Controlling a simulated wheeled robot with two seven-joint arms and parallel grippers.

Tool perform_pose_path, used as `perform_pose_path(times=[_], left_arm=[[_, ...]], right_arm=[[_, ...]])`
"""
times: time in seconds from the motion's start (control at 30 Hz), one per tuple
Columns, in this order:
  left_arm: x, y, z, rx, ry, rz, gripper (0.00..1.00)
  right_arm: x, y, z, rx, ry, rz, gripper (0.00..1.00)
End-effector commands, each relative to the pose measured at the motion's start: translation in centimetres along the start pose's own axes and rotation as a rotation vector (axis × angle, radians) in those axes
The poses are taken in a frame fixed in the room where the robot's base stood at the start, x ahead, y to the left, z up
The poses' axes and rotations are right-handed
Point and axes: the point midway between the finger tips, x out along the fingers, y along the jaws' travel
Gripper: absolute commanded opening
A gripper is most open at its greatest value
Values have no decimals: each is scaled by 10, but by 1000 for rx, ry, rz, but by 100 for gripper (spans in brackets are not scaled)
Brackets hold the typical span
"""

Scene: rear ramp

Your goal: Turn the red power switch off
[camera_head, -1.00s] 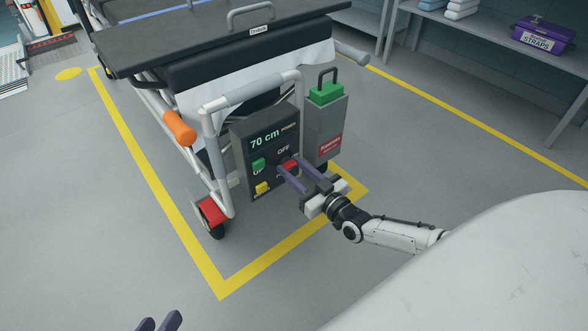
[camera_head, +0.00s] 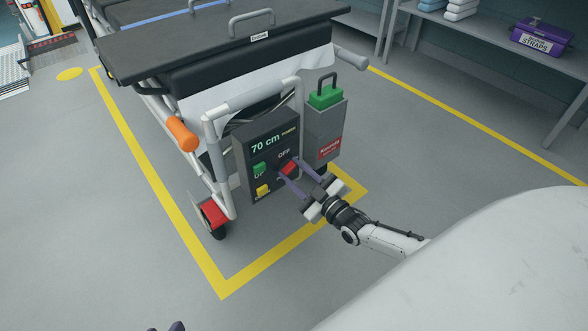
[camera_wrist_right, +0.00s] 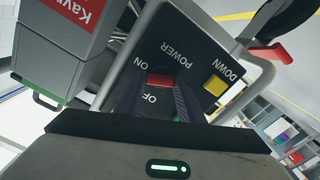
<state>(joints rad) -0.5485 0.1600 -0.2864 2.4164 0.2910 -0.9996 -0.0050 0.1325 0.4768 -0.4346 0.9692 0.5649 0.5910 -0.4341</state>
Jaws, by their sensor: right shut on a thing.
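The red power switch (camera_head: 290,168) is on the dark control panel (camera_head: 252,134) at the end of the stretcher, just below the word OFF. My right gripper (camera_head: 287,166) is shut on the switch, with its purple fingers reaching to the panel. In the right wrist view the switch (camera_wrist_right: 160,80) shows between the two fingers, beside the upside-down ON and OFF labels. In the head view the switch looks tilted, and the fingers partly cover it and the lower label. Only the tips of my left gripper (camera_head: 168,327) show at the bottom edge, apart and away from the panel.
A green button (camera_head: 259,168) and a yellow button (camera_head: 263,190) sit left of the switch. A grey box with a green top (camera_head: 326,97) stands right of the panel. A grey tubular frame (camera_head: 208,145) surrounds the panel. The floor in front is clear.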

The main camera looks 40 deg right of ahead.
Motion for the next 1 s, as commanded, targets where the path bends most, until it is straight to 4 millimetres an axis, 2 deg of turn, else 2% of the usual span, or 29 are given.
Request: perform_pose_path(times=[1.0], left_arm=[[4, -10, 11, 11, -50, -32, 31]], right_arm=[[-1, -3, -1, -925, 1, 1, 12]])
